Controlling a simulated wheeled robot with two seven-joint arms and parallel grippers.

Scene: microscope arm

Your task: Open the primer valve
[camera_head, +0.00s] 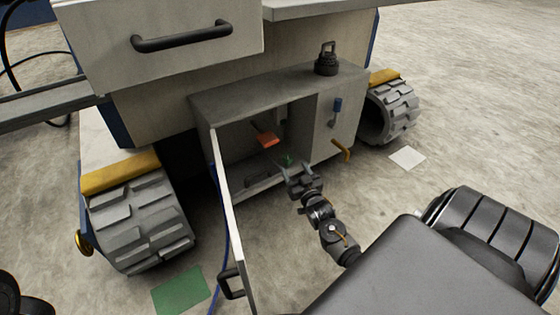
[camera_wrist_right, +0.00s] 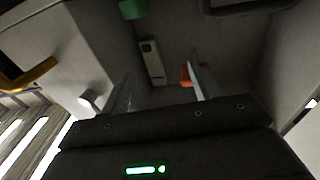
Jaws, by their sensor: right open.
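An open grey cabinet (camera_head: 250,95) sits low on the machine between two wheels. Inside it is an orange handle (camera_head: 265,136), and a small green part (camera_head: 288,160) is lower and nearer. No label shows which fitting is the primer valve. My right gripper (camera_head: 292,172) is at the cabinet's opening, just in front of the green part. In the right wrist view its open fingers (camera_wrist_right: 160,68) have nothing between them. The orange handle (camera_wrist_right: 187,74) shows partly behind the right finger, and the green part (camera_wrist_right: 132,9) is at the top edge. My left gripper is out of view.
The cabinet door (camera_head: 228,215) stands open on the left. A black fitting (camera_head: 326,62) stands on top. A green mat (camera_head: 183,290) lies on the floor.

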